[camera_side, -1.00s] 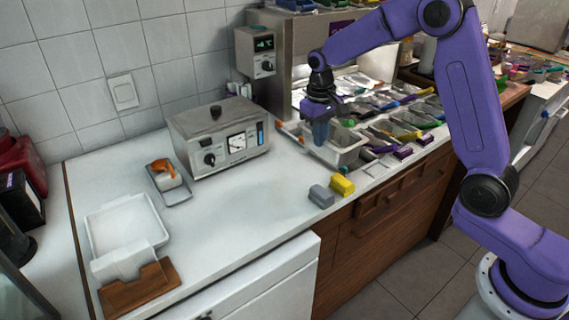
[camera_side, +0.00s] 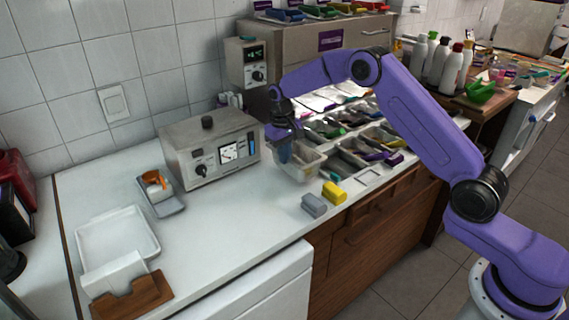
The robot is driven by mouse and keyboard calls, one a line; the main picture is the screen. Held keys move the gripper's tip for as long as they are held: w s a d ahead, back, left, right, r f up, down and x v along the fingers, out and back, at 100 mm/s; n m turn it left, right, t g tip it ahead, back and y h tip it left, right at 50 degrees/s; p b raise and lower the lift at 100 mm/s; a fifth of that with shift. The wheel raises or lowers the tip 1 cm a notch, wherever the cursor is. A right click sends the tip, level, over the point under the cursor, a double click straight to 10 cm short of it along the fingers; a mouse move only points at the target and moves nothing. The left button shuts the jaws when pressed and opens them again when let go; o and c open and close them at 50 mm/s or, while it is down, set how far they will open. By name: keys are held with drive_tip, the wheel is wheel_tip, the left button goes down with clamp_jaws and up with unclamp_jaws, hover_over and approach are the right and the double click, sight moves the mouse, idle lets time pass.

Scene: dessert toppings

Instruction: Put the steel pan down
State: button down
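The steel pan (camera_side: 308,164) is a small, shallow, open metal tray at the right part of the white counter, just right of the grey box with a dial. My gripper (camera_side: 285,152) points down at the pan's left side, its fingers at the wall and partly over the inside. It appears shut on the pan's wall, though the fingertips are small and blurred. The pan's underside is hidden, so I cannot tell whether it touches the counter or hangs just above it.
The dial box (camera_side: 208,147) stands close left of the pan. A yellow block (camera_side: 334,193) and a grey block (camera_side: 314,205) lie in front of it. Topping bins (camera_side: 360,150) fill the right. The counter (camera_side: 225,215) in front of the box is clear.

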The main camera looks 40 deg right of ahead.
drive_tip(key=shift+f, duration=1.6)
drive_tip(key=shift+f, duration=0.1)
drive_tip(key=c, duration=1.4)
unclamp_jaws()
drive_tip(key=shift+o, duration=0.2)
